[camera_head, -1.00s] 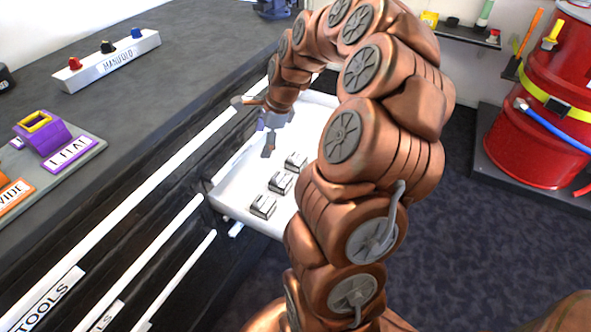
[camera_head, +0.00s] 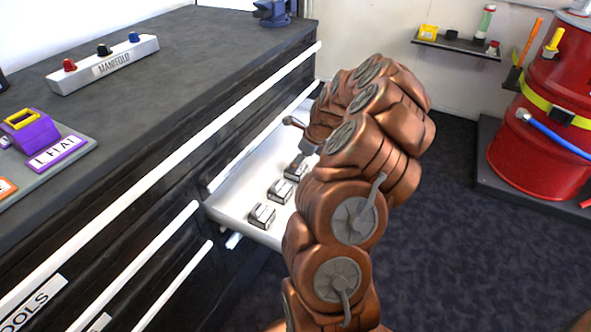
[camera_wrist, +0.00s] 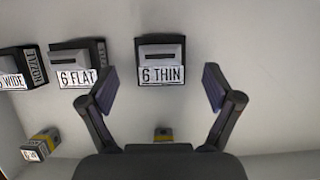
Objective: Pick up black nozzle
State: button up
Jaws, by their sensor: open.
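Three dark grey blocks sit in a row in the open white drawer (camera_head: 232,202). The wrist view reads them as "6 THIN" (camera_wrist: 160,49), "6 FLAT" (camera_wrist: 76,59) and "6 WIDE" (camera_wrist: 10,66), the last cut off by the edge. I cannot tell whether one of these is the black nozzle. My gripper (camera_wrist: 159,88) is open and empty, with its fingers apart on either side of the space before the "6 THIN" block. In the head view my arm hides most of the gripper above the far end of the row.
Two small yellow-and-grey pieces (camera_wrist: 41,145) (camera_wrist: 163,134) show low in the wrist view. The manifold (camera_head: 104,65) with red, black and blue knobs stands on the bench. A small black piece (camera_head: 451,35) sits on the wall shelf. A red drum (camera_head: 545,120) stands right.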

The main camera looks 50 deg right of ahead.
jog(key=x, duration=0.3)
jog(key=shift+w+f, duration=0.15)
jog(key=shift+w, duration=0.1)
jog(key=c, duration=1.3)
